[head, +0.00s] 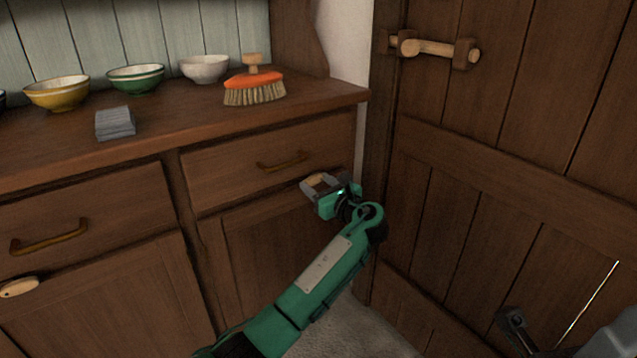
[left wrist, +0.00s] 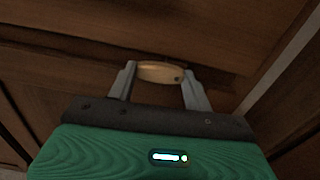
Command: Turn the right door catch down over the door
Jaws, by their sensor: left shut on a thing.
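The right door catch (head: 318,180) is a small pale wooden piece on the rail between the right drawer and the right cupboard door (head: 265,245). My left gripper (head: 322,186) is shut on it and partly covers it in the head view. In the left wrist view the catch (left wrist: 160,72) lies crosswise between the two fingertips, one at each end. It looks roughly level along the rail. The left catch (head: 18,288) lies nearly level above the left cupboard door. A dark part of my right gripper (head: 517,326) shows at the lower right, its jaws unclear.
The dresser top holds an orange-backed brush (head: 254,80), a grey folded cloth (head: 115,123) and several bowls, including a white one (head: 204,68). A drawer handle (head: 284,162) sits just above my left gripper. A plank door with a wooden bolt (head: 432,47) stands close on the right.

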